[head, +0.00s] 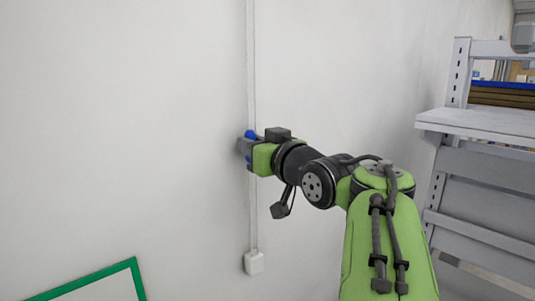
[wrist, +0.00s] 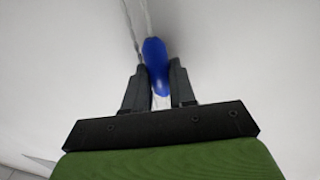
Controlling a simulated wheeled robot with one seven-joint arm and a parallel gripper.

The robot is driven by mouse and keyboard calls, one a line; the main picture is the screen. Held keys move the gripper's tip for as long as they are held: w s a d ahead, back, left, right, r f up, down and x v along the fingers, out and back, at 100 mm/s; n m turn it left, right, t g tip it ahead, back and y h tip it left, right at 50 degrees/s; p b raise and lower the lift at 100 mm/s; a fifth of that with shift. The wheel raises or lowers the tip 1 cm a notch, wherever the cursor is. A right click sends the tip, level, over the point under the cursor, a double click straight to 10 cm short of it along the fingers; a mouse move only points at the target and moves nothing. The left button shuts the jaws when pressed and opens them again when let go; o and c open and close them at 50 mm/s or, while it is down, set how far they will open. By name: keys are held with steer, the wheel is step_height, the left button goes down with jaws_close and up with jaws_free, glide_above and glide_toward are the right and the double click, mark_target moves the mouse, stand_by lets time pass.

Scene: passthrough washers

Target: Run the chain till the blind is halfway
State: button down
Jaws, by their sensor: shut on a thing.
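My gripper (head: 244,147) is against the pale wall in the head view, at the vertical white line that runs down it. In the wrist view my gripper (wrist: 158,68) has its two dark fingers on either side of a smooth blue piece (wrist: 154,56), and it is shut on this piece. The blue piece also shows as a small spot in the head view (head: 250,134). Thin strands, seemingly the chain (wrist: 130,25), run up from the blue piece in the wrist view. The blind is in neither view, so its height cannot be told.
A white box (head: 254,262) sits on the wall at the lower end of the vertical line. A green-framed board (head: 138,277) is at the lower left. A grey shelf unit (head: 480,125) stands at the right. The wall left of my gripper is bare.

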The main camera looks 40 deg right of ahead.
steer(key=shift+r, duration=0.15)
steer(key=c, duration=0.9)
jaws_free()
steer(key=s+b, duration=0.1)
steer(key=s, duration=0.4)
steer(key=s+a, duration=0.1)
steer(key=s, duration=0.4)
steer(key=s+a+b, duration=0.1)
steer(key=s, duration=0.4)
steer(key=shift+s+b, duration=0.3)
steer(key=shift+s, duration=0.05)
